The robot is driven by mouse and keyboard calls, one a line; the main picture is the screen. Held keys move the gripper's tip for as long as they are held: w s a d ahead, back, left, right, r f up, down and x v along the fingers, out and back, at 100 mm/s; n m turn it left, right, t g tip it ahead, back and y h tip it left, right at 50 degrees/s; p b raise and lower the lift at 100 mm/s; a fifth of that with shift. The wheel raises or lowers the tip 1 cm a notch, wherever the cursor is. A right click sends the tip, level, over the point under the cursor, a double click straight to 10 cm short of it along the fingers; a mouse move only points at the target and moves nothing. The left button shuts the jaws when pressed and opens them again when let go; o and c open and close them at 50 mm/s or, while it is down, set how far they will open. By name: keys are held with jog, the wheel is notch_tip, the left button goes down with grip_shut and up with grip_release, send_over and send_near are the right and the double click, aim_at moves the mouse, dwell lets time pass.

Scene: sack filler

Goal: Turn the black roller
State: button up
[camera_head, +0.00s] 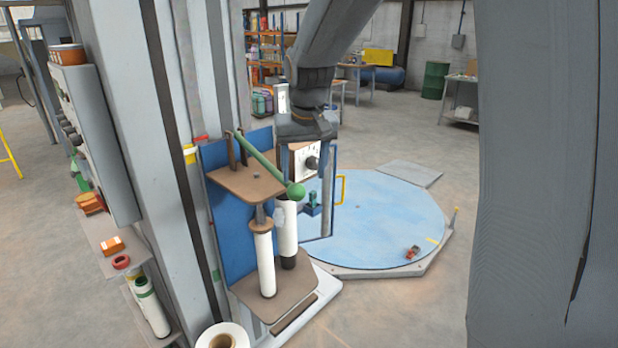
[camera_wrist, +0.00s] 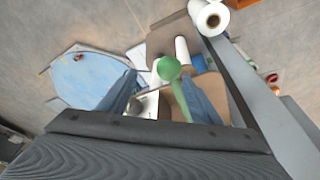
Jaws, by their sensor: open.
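I cannot clearly pick out a black roller. A round black knob (camera_head: 312,163) sits on a white panel (camera_head: 300,166) beside the blue-backed stand, and a dark end shows under the right white roll (camera_head: 288,225). My gripper (camera_head: 305,128) hangs just above the white panel, behind the green ball-ended lever (camera_head: 295,191); its fingers are hard to make out, and it appears empty. In the wrist view a dark part of my gripper fills the bottom, with the lever's green ball (camera_wrist: 168,68) beyond it. Any contact with the panel is not visible.
A second white roll (camera_head: 264,262) stands on the stand's brown lower shelf (camera_head: 300,297). A grey column (camera_head: 125,120) rises at left. A round blue platform (camera_head: 385,215) with a yellow handle (camera_head: 340,190) near it lies at right. Open floor surrounds the platform.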

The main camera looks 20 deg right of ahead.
jog(key=s+f, duration=0.2)
jog(key=s, duration=0.1)
jog(key=shift+s+d+f, duration=0.1)
jog(key=shift+d, duration=0.05)
jog(key=shift+f, duration=0.1)
